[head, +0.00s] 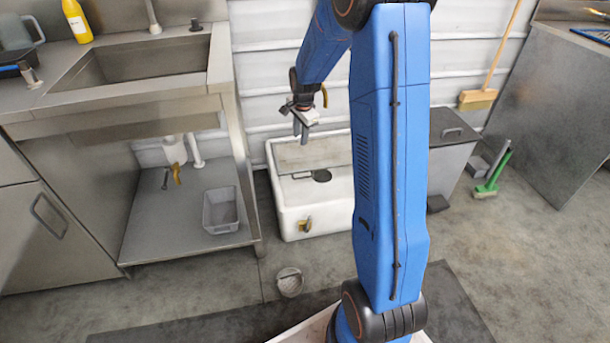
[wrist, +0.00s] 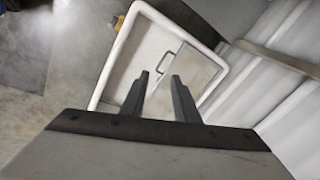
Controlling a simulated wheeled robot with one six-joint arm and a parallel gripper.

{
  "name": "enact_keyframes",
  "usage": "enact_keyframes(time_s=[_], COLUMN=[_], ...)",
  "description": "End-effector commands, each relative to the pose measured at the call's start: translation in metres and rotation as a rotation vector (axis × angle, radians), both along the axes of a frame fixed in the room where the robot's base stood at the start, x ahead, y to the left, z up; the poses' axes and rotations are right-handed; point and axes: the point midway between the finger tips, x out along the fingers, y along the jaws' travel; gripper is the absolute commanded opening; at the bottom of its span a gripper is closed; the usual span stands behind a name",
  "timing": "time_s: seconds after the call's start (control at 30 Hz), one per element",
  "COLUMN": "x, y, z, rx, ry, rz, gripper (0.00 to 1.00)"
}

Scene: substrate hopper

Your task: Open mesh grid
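The hopper is a white tub (head: 285,222) against the back wall, and its rim (wrist: 112,62) fills the middle of the wrist view. A flat grey panel (head: 305,155), which looks like the mesh grid, lies inside it toward the back. The panel also shows in the wrist view (wrist: 196,72), with a small dark handle (wrist: 166,62) near one edge. I cannot make out mesh on it. My gripper (head: 300,133) hangs above the tub. In the wrist view its two fingers (wrist: 160,76) are apart with nothing between them, pointing toward the panel and handle.
A yellow-brown tap (head: 305,225) is on the tub's front. A grey lidded bin (head: 452,140) stands to the right, partly behind my arm. A steel sink bench (head: 100,110) stands left, with a grey crate (head: 221,210) on its shelf. A round pail (head: 290,281) stands on the floor in front.

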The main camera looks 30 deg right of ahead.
Motion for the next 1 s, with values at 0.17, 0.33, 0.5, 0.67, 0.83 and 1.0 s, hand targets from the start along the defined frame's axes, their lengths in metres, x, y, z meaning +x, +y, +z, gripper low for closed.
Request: enact_keyframes(time_s=[0.17,0.33,0.5,0.67,0.83,1.0], x=[0.032,0.053,0.063,0.067,0.070,0.075], y=[-0.028,-0.050,-0.062,-0.065,-0.066,-0.068], z=[-0.060,-0.108,-0.137,-0.149,-0.167,-0.195], rx=[0.037,0.064,0.079,0.084,0.085,0.085], ry=[0.017,0.025,0.027,0.028,0.030,0.030], rz=[-0.161,-0.292,-0.369,-0.393,-0.393,-0.393], gripper=[0.28,0.28,0.28,0.28,0.28,0.28])
